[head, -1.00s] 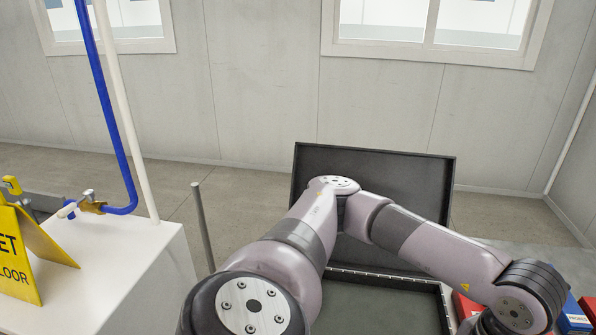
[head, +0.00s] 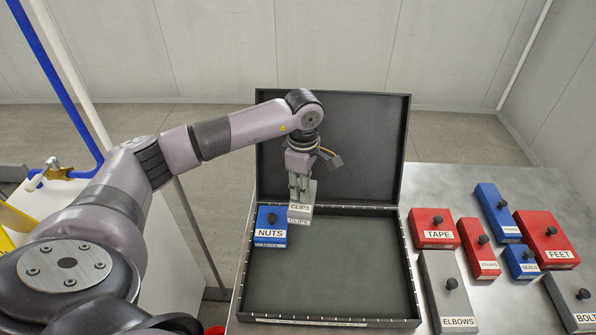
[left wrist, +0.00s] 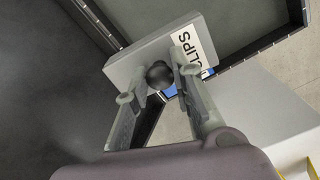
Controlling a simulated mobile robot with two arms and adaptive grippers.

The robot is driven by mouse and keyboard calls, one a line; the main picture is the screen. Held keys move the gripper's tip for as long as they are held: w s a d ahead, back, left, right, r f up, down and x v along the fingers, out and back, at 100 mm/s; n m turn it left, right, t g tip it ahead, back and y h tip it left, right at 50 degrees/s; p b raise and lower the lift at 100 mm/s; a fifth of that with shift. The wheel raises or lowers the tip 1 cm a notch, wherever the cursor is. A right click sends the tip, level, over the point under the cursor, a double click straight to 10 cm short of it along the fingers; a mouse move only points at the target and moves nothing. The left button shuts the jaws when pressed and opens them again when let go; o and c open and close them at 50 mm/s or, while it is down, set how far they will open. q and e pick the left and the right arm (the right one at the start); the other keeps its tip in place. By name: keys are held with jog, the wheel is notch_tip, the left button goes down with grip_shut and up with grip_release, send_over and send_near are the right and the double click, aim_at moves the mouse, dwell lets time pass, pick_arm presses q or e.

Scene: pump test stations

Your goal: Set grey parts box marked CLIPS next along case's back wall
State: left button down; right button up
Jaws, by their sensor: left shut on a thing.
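My left gripper (head: 301,190) is shut on the black knob of the grey box marked CLIPS (head: 300,213). The box hangs or rests at the back of the open dark case (head: 412,290), just right of the blue NUTS box (head: 271,236) in the back left corner. I cannot tell whether it touches the case floor or the NUTS box. In the left wrist view the fingers (left wrist: 160,80) close on the knob, with the grey box (left wrist: 125,68) beneath and a bit of blue beside it. My right gripper is not in view.
The case floor (head: 330,270) right of and in front of the boxes is bare. On the metal table right of the case stand a red TAPE box (head: 432,236), a grey ELBOWS box (head: 446,290), a red FEET box (head: 545,245) and several others. The raised lid (head: 365,150) stands behind.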

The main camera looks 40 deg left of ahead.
aim_at(300, 204)
pick_arm(q)
jog(key=shift+w+a+n, duration=0.15)
jog(key=shift+a+n, duration=0.35)
jog(key=shift+a+f, duration=0.1)
jog(key=shift+f, duration=0.3)
jog(key=shift+f+b, duration=0.55)
jog(key=shift+f, duration=0.1)
notch_tip(300, 204, down, 6)
jog(key=b, duration=0.3)
jog(key=shift+r, duration=0.35)
jog(key=shift+f, duration=0.1)
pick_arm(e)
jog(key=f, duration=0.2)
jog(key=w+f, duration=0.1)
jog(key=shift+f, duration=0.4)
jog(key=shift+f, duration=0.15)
pick_arm(q)
jog(key=shift+f, duration=0.1)
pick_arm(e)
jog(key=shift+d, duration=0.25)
